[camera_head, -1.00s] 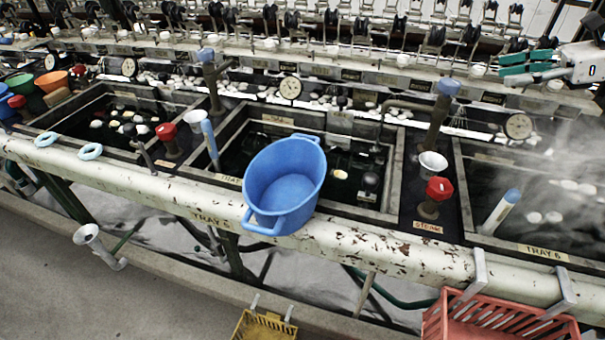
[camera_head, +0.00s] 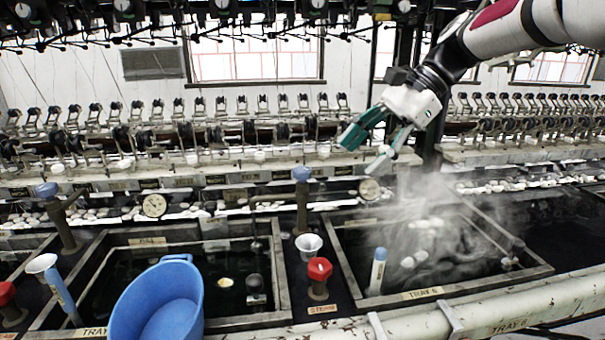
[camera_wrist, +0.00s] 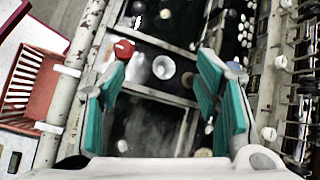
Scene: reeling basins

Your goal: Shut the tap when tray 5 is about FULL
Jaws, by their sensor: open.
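Tray 5 (camera_head: 99,272) is the dark basin at lower middle in the head view, partly hidden by a blue tub. Dark water with a pale cocoon shows in it; its exact level and any running stream are hard to tell. The tap (camera_head: 302,200) is an upright post with a blue knob (camera_head: 302,173) at the tray's back right corner, its thin spout (camera_head: 262,203) bending left over the tray. My gripper (camera_head: 366,151) is open and empty, above and right of the knob in the head view. In the wrist view its teal fingers (camera_wrist: 163,88) are spread wide.
Steam rises from tray 6 (camera_head: 432,292) on the right. A red steam knob (camera_head: 319,268) and white funnel (camera_head: 308,243) stand between the trays. The blue tub (camera_head: 155,305) sits at the front. Reeling machinery (camera_head: 200,135) lines the back. A red crate (camera_wrist: 35,82) shows in the wrist view.

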